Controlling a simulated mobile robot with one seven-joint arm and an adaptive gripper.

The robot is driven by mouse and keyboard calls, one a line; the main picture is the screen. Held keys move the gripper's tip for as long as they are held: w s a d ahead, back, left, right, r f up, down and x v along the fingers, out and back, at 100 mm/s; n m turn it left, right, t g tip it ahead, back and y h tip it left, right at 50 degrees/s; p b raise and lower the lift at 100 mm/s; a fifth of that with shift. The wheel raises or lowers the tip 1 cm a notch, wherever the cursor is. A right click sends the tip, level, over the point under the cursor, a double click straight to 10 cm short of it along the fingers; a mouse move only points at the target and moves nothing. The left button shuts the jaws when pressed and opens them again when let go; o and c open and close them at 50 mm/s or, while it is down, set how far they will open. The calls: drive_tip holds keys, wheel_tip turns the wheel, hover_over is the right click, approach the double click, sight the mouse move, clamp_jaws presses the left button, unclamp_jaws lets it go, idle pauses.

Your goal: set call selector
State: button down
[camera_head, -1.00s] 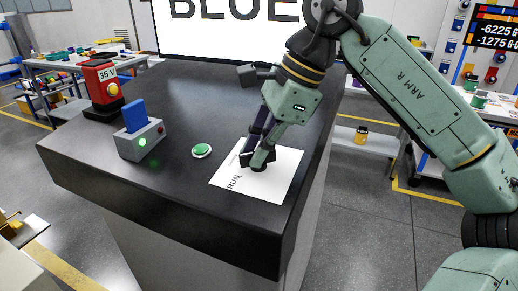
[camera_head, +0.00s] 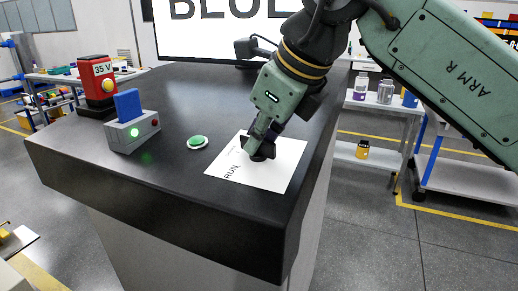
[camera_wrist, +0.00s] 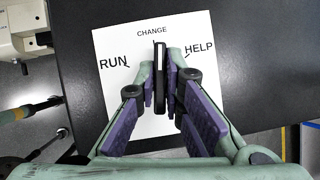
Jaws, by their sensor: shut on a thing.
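The call selector (camera_wrist: 160,62) is a narrow black handle on a white sheet (camera_wrist: 115,80) in the wrist view. The sheet is marked RUN at left, CHANGE at top centre and HELP at right. The handle stands nearly straight up the picture, its far end just under CHANGE. My gripper (camera_wrist: 161,80) is shut on the handle, one purple-padded finger on each side. In the head view my gripper (camera_head: 260,150) reaches down to the selector on the sheet (camera_head: 240,176); the fingers hide most of the handle there.
A green button (camera_head: 197,142), a grey box with a blue paddle and lit green lamp (camera_head: 132,133), and a red 35 V unit (camera_head: 97,84) stand left on the dark bench (camera_head: 150,185). A screen (camera_head: 230,30) behind reads BLUE. Shelves stand at right.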

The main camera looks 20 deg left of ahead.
drive_tip(key=m+t+b, duration=0.1)
drive_tip(key=m, duration=0.2)
drive_tip(key=shift+f, duration=0.15)
drive_tip(key=m+t+h, duration=0.1)
drive_tip(key=m, duration=0.1)
drive_tip(key=shift+s+m+b, duration=0.1)
drive_tip(key=shift+m+b, duration=0.2)
drive_tip(key=shift+m, duration=0.1)
drive_tip(key=shift+a+r+m+t+h+p, duration=0.1)
drive_tip(key=shift+m+t+h+p, duration=0.35)
drive_tip(key=shift+m, duration=0.65)
drive_tip(key=shift+r+m+t+h+p, duration=0.1)
drive_tip(key=shift+m+t+h+p, duration=0.3)
drive_tip(key=shift+m, duration=0.7)
drive_tip(key=c, duration=1.7)
unclamp_jaws()
drive_tip(key=v, duration=1.2)
